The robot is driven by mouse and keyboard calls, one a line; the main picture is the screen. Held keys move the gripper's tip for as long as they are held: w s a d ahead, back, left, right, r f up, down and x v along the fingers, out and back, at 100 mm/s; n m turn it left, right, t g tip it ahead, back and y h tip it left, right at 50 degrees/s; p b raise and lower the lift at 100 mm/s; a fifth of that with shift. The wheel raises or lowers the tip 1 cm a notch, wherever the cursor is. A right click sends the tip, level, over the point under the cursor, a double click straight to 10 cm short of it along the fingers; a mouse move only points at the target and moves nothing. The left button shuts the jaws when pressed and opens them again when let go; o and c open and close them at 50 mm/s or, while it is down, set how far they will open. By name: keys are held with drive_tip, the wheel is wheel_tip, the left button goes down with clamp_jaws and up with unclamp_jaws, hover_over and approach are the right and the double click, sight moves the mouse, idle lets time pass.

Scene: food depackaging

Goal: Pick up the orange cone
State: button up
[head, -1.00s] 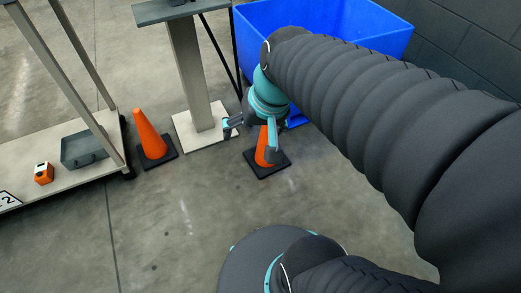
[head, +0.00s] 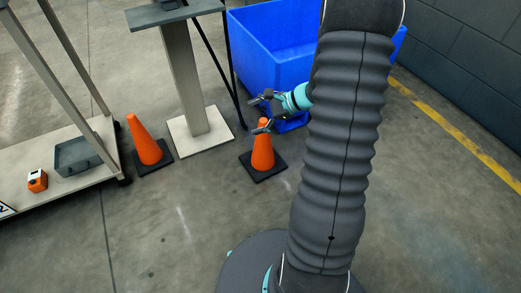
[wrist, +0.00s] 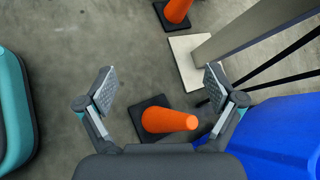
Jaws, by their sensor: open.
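Two orange cones stand upright on black square bases. The nearer orange cone (head: 263,152) is in the middle of the head view, in front of the blue bin. It also shows in the wrist view (wrist: 168,120), low between my fingers. My gripper (head: 259,114) is open and empty, with its fingers pointing left near this cone's tip. In the wrist view the open gripper (wrist: 160,87) has a finger on each side of the cone, and I see no clear contact. The other orange cone (head: 146,142) stands farther left, also at the top of the wrist view (wrist: 176,10).
A blue bin (head: 273,50) stands close behind the nearer cone. A post on a pale base plate (head: 188,143) stands between the cones. A cart (head: 98,174) at left carries a grey tray (head: 74,160) and a small orange box (head: 37,180). Floor in front is clear.

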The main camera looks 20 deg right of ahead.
drive_tip(key=w+d+f+m+t, duration=0.25)
drive_tip(key=d+f+m, duration=0.35)
drive_tip(key=d+f, duration=0.3)
drive_tip(key=m+t+h, duration=0.3)
drive_tip(key=m, duration=0.2)
approach(263, 143)
drive_tip(key=d+r, duration=0.3)
drive_tip(key=r, duration=0.1)
drive_tip(key=x, duration=1.3)
drive_tip(key=shift+w+r, duration=0.2)
drive_tip(key=shift+w, duration=0.15)
drive_tip(key=shift+a, duration=0.1)
drive_tip(key=c, duration=1.5)
clamp_jaws()
drive_tip(key=shift+r, duration=0.15)
